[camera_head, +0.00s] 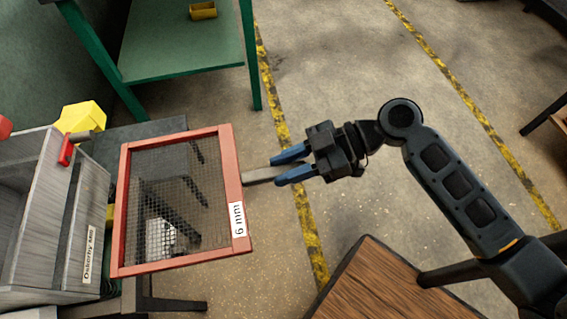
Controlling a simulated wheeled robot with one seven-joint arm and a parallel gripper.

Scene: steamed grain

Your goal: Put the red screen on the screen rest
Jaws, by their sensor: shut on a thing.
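The red screen (237,170) is a square red frame with dark wire mesh and a "6 mm" label on its right side. It is left of centre in the head view, with the floor and dark legs showing through the mesh. A grey handle extends from its right side. My gripper (275,172) has its blue fingers shut on this handle, and the screen is held out to the left. I cannot pick out the screen rest for certain.
A grey machine with a mill label (90,254) stands at the left, close to the screen. A wooden tabletop (385,285) is at the bottom. Open floor with yellow lines lies to the right.

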